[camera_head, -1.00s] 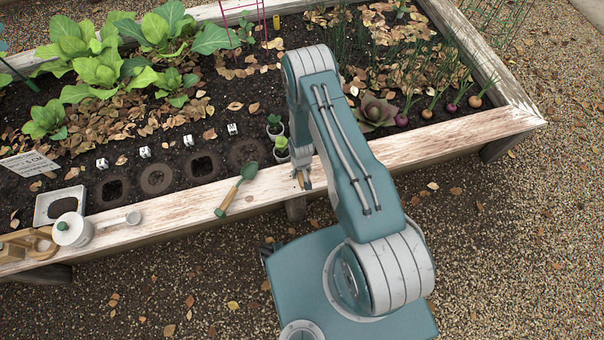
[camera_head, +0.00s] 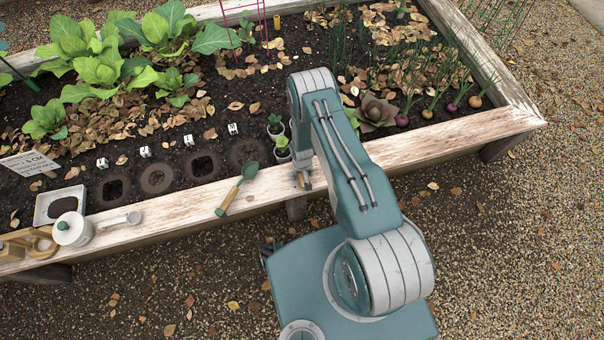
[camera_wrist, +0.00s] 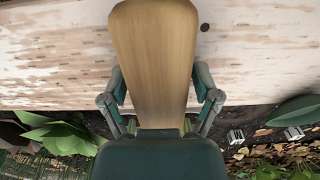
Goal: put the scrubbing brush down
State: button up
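The scrubbing brush (camera_wrist: 153,50) shows in the wrist view as a pale wooden body, wide at the top of the picture and narrower between my fingers. My gripper (camera_wrist: 160,92) has one finger on each side of it and appears closed on it. In the head view my gripper (camera_head: 304,176) points down over the front plank of the raised bed (camera_head: 385,155), and only a small piece of the brush shows below it. Its bristles are hidden. I cannot tell whether the brush touches the plank.
A green trowel (camera_head: 238,190) lies on the plank left of my gripper. Small potted seedlings (camera_head: 282,150) stand just behind it. A white watering can (camera_head: 72,230) and wooden tools (camera_head: 22,245) are at far left. The plank to the right is clear.

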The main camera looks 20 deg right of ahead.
jog(key=shift+r, duration=0.15)
notch_tip(320, 180, up, 12)
jog(key=shift+f, duration=0.15)
jog(key=shift+w+r, duration=0.15)
jog(key=shift+r, duration=0.15)
notch_tip(320, 180, up, 35)
jog(key=w+t, duration=0.2)
jog(key=t, duration=0.1)
jog(key=s+r+t, duration=0.1)
jog(key=s+r, duration=0.8)
jog(key=r, duration=0.4)
jog(key=s+r, duration=0.3)
jog(key=s, duration=0.4)
jog(key=s+r+t, duration=0.1)
jog(key=s+r, duration=0.2)
jog(key=s, duration=0.4)
jog(key=shift+r+t, duration=0.3)
